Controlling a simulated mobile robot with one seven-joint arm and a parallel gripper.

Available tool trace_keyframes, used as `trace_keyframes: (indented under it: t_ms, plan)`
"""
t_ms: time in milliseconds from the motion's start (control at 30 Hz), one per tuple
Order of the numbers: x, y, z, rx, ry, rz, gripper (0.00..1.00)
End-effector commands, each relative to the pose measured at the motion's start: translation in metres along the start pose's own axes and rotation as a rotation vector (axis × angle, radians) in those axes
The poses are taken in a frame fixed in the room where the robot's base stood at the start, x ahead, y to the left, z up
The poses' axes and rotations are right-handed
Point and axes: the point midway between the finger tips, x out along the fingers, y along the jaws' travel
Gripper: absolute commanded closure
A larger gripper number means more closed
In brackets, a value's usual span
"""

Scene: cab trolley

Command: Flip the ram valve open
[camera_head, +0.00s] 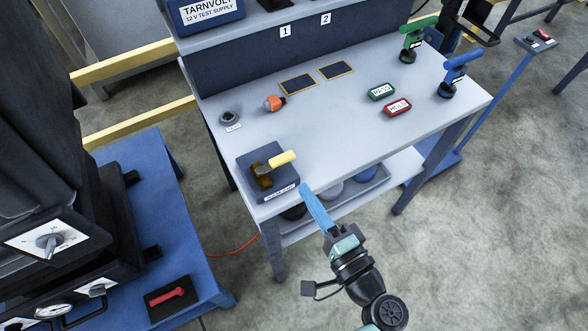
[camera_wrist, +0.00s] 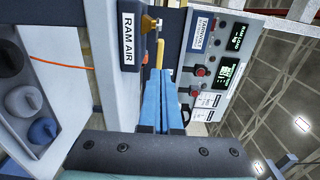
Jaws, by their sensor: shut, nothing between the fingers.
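The ram valve is a brass body (camera_head: 261,175) with a yellow lever (camera_head: 283,159) on a dark block (camera_head: 249,164) at the bench's front left corner. The lever lies out to the right, close to level. In the wrist view, the RAM AIR label (camera_wrist: 128,40) is on the block's face and the yellow lever (camera_wrist: 160,54) shows just past my fingertips. My gripper (camera_head: 306,190) has long blue fingers, shut and empty. Its tips are right of and below the lever in the head view. Whether they touch the lever, I cannot tell.
The grey bench (camera_head: 330,125) carries an orange-capped part (camera_head: 274,103), a green PRESS tag (camera_head: 381,92), a red HOLD tag (camera_head: 397,107), and green and blue clamps at the right. A lower shelf (camera_head: 350,200) holds round containers. A blue cart (camera_head: 150,205) stands left.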

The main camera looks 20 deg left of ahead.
Motion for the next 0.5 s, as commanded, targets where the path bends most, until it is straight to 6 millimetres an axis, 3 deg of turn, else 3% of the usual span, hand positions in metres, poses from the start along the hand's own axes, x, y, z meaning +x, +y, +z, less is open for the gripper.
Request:
trace_keyframes:
  t_ms: [200, 500]
  plan:
    - [0.040, -0.001, 0.000, 0.000, -0.002, 0.000, 1.00]
    - [0.059, 0.000, 0.000, 0.000, 0.001, 0.000, 1.00]
